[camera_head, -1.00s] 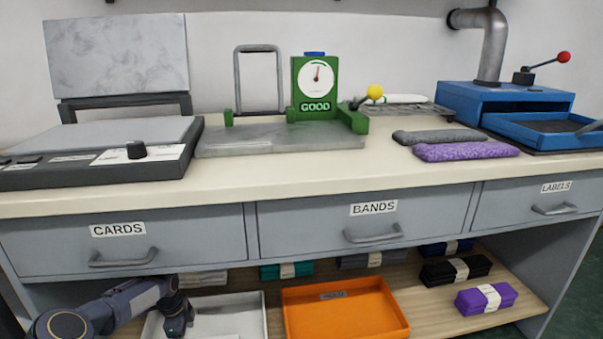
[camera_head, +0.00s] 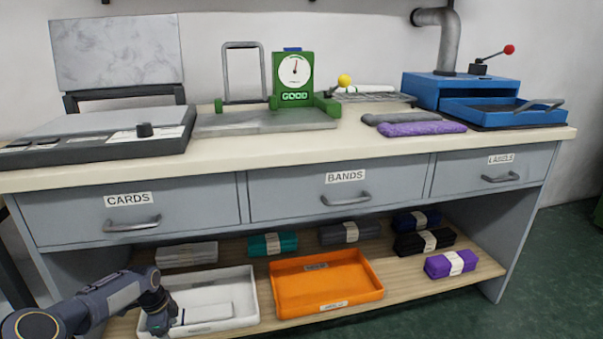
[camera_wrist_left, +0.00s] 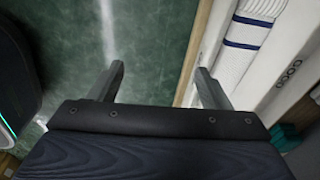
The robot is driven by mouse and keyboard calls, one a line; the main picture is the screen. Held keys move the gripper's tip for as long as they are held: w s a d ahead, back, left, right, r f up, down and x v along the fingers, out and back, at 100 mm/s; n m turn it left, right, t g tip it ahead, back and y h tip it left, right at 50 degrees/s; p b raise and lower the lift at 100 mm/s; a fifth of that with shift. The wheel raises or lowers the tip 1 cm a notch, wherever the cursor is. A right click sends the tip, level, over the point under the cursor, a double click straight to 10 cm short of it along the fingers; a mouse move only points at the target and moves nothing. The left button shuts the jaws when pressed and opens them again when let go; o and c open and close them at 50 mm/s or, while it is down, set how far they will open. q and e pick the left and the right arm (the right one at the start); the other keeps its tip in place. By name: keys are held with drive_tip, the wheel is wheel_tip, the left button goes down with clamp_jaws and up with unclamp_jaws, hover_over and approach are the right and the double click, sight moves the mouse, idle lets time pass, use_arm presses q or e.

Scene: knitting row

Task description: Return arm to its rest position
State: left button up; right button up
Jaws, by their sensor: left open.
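My left arm comes in at the lower left of the head view. Its gripper (camera_head: 160,322) points down at the left side of the white tray (camera_head: 252,296) on the lower shelf. In the left wrist view the gripper (camera_wrist_left: 160,85) has its two fingers spread apart with nothing between them. Green floor lies beneath it. The white tray (camera_wrist_left: 208,45) shows to the right of the fingers, with a white folded item with blue stripes (camera_wrist_left: 248,30) in it. My right gripper does not show.
An orange tray (camera_head: 372,296) and several banded bundles, including a purple one (camera_head: 450,264), lie on the lower shelf. Above are closed drawers, with the bands drawer (camera_head: 290,190) in the middle. The tabletop holds a green gauge (camera_head: 294,75) and a blue press (camera_head: 440,90). Floor is clear at right.

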use_arm(q)
drive_tip(key=s+d+r+n+t, duration=0.15)
drive_tip(key=s+r, duration=0.25)
drive_tip(key=r, duration=0.4)
drive_tip(key=s+d+r+n, duration=0.2)
drive_tip(key=s+d+r, duration=0.15)
drive_tip(key=r, duration=0.45)
drive_tip(key=s+d+r+n, duration=0.2)
drive_tip(key=s+r, duration=0.3)
drive_tip(key=r, duration=0.3)
drive_tip(key=s+d+r+n+t+h, duration=0.1)
drive_tip(key=s+d+n, duration=0.25)
drive_tip(key=s, duration=0.45)
drive_tip(key=s+d+r+n+t+h+p, duration=0.1)
drive_tip(key=s+d+n, duration=0.25)
drive_tip(key=s, duration=0.35)
drive_tip(key=s+d+r+n+t+h, duration=0.15)
drive_tip(key=s+n, duration=0.25)
drive_tip(key=s, duration=0.4)
wheel_tip(320, 180, up, 37)
drive_tip(key=d+p, duration=0.1)
drive_tip(key=p, duration=3.7)
drive_tip(key=shift+s+y, duration=0.3)
drive_tip(key=shift+y, duration=0.15)
